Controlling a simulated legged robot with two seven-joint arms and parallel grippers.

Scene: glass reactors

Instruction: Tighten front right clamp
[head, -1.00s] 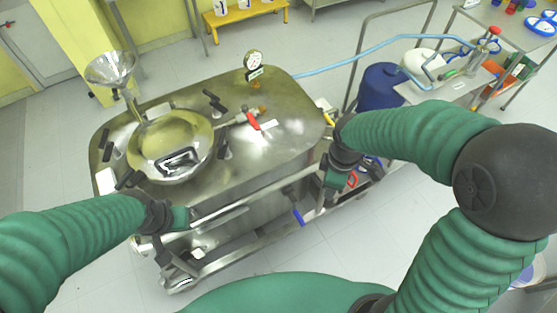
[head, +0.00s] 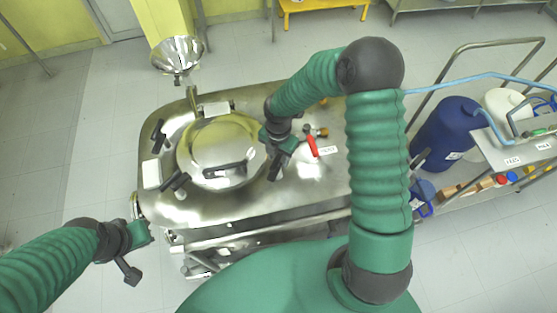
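The round steel lid (head: 222,140) with a black-framed handle (head: 225,169) sits on the steel reactor top (head: 325,185). Black clamp handles show at the lid's left: one at the back left (head: 158,134) and one at the front left (head: 175,181). My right gripper (head: 275,166) points down at the lid's right rim, where the front right clamp sits. The clamp is hidden or merges with the dark fingers, so I cannot tell whether they touch or hold it. My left gripper (head: 129,271) hangs left of the reactor's front left corner, apart from it; its fingers are unclear.
A red valve handle (head: 311,147) is close to the right of my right gripper. A steel funnel (head: 176,55) stands behind the lid. A rail (head: 270,228) runs along the reactor front. A blue drum (head: 446,134) and cart (head: 515,150) stand at the right.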

